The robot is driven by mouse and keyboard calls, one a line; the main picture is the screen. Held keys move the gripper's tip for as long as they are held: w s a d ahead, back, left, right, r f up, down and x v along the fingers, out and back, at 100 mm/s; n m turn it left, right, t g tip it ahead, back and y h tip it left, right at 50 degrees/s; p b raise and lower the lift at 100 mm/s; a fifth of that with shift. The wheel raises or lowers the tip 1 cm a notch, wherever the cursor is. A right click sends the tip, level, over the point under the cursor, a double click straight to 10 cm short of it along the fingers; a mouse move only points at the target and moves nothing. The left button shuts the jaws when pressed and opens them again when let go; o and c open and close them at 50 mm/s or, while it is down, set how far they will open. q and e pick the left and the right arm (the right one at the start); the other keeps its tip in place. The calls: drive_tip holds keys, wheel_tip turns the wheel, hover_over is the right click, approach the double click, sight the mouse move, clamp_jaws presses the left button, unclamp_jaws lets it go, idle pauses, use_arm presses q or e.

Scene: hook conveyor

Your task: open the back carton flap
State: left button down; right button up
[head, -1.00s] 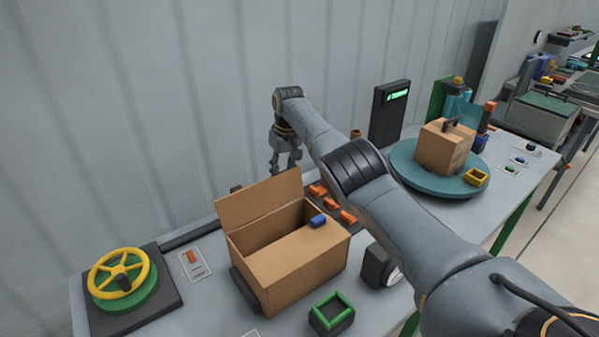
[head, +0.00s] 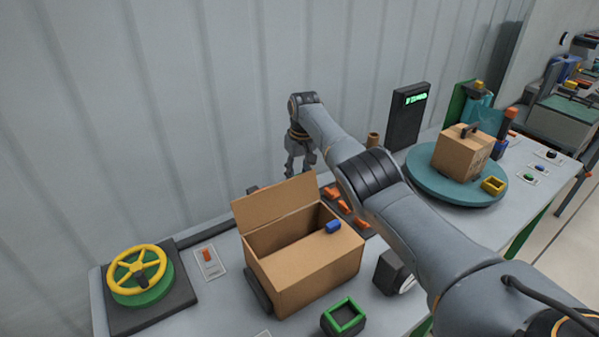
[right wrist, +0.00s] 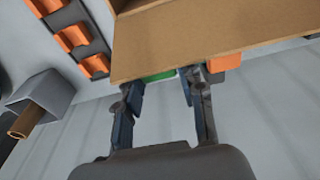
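The open-topped brown carton (head: 305,275) stands on the bench in the head view. Its back flap (head: 275,203) stands up from the rear rim, roughly upright. My right gripper (head: 298,172) points down behind the flap, near its right upper corner. The right wrist view shows its two fingers (right wrist: 160,82) spread apart with nothing held between them. A brown panel, apparently the flap (right wrist: 210,42), lies just beyond the fingertips; whether they touch it I cannot tell. My left gripper is out of view.
A blue block (head: 333,227) sits at the carton's right side. A tray with orange blocks (head: 345,207) lies behind it. A yellow handwheel (head: 137,269) is left, a green-rimmed box (head: 343,317) in front, and a turntable (head: 425,180) with a small carton (head: 463,153) right. The wall is close behind.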

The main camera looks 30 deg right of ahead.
drive_tip(key=o, duration=0.3)
drive_tip(key=shift+w+a, duration=0.15)
drive_tip(key=shift+w, duration=0.15)
drive_tip(key=shift+o, duration=0.3)
drive_tip(key=shift+w+f, duration=0.25)
drive_tip(key=shift+w, duration=0.05)
wheel_tip(320, 180, up, 12)
drive_tip(key=s, duration=0.1)
drive_tip(key=shift+s, duration=0.3)
drive_tip(key=shift+f, duration=0.1)
